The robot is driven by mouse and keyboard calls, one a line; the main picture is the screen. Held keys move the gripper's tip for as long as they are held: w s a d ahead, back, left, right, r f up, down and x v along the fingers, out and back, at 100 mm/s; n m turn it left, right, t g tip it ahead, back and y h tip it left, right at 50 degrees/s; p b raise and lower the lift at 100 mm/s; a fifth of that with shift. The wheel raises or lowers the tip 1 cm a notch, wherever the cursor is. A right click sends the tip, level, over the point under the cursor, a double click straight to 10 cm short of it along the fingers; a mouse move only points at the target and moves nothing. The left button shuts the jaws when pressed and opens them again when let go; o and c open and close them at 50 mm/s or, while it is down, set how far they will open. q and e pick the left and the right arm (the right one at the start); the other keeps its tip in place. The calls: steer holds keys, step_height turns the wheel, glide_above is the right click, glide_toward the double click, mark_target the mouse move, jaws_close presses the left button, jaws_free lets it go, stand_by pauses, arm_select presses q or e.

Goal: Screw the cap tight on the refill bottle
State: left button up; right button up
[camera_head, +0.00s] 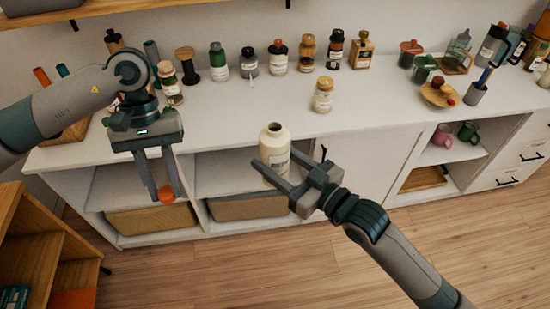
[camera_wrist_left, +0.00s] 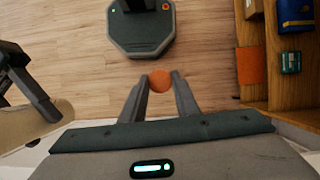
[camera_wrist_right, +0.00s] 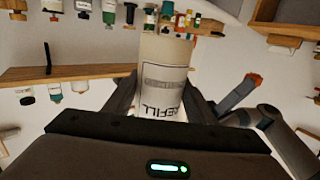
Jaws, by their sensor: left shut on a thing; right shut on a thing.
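The refill bottle (camera_head: 274,148) is cream with a dark-lettered label and an open, uncapped neck. My right gripper (camera_head: 275,172) is shut on it and holds it upright in front of the cabinet. In the right wrist view the bottle (camera_wrist_right: 165,80) stands between the fingers with "REFILL" on its label. My left gripper (camera_head: 166,197) points down and is shut on an orange cap (camera_head: 166,194), to the left of the bottle and lower than its neck. The cap also shows between the fingertips in the left wrist view (camera_wrist_left: 159,81).
The white counter (camera_head: 240,112) holds several bottles and jars along the back. A small jar (camera_head: 323,94) stands nearer its front. An orange-brown shelf unit (camera_head: 40,245) is at lower left. The space between my two grippers is clear.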

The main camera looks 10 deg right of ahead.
arm_select(q)
steer(key=w+d+r+n+t+h, duration=0.1)
steer(key=w+d+r+n+h, duration=0.3)
steer(key=d+r+n, duration=0.6)
steer(key=n+t, duration=0.2)
steer(key=n, duration=0.2)
glide_toward(282, 131)
steer(key=shift+d+r, duration=0.85)
steer(key=shift+r, duration=0.15)
steer(key=shift+f, duration=0.15)
steer(key=shift+f, duration=1.9)
steer(key=shift+s, duration=0.1)
steer(key=shift+f, duration=0.8)
steer(key=shift+f, duration=0.55)
